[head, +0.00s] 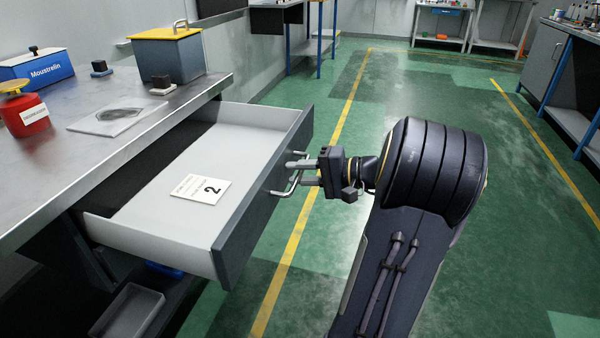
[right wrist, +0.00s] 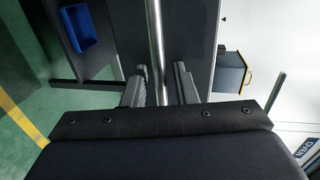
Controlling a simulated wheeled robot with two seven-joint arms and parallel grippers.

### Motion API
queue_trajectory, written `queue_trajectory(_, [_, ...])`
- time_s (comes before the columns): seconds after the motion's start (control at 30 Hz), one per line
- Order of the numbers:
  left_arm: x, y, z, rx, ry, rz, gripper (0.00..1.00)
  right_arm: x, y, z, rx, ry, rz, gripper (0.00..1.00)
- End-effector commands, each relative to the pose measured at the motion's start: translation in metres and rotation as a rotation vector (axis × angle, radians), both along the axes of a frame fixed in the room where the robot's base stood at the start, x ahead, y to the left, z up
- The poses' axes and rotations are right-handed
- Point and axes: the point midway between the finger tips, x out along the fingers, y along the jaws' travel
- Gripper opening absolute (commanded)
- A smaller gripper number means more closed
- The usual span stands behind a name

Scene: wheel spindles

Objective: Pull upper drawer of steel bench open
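The steel bench (head: 150,140) has its upper drawer (head: 150,228) pulled far out, showing the pale inside. A white card (head: 200,188) marked 2 lies in it. The drawer's dark front carries a bar handle (head: 284,192), which also shows in the right wrist view (right wrist: 156,35) as a pale metal rod. My right gripper (head: 301,173) is at the handle. In the right wrist view, its two fingers (right wrist: 160,84) stand apart on either side of the rod, with visible gaps. My left gripper is not in view.
A grey tray (head: 130,310) is below the drawer. Green floor to the right is clear.

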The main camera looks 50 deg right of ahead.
Motion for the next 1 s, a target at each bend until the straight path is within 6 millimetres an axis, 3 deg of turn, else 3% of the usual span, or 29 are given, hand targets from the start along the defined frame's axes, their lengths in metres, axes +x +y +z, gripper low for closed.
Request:
queue_trajectory(0.27, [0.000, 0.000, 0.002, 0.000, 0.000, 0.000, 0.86, -0.005, -0.003, 0.002, -0.002, -0.001, -0.004, 0.26])
queue_trajectory(0.7, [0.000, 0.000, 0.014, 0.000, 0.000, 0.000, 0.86, -0.064, -0.027, 0.015, -0.001, -0.001, -0.003, 0.26])
queue_trajectory(1.0, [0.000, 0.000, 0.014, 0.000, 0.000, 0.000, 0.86, -0.071, -0.030, 0.016, 0.000, -0.001, 0.000, 0.26])
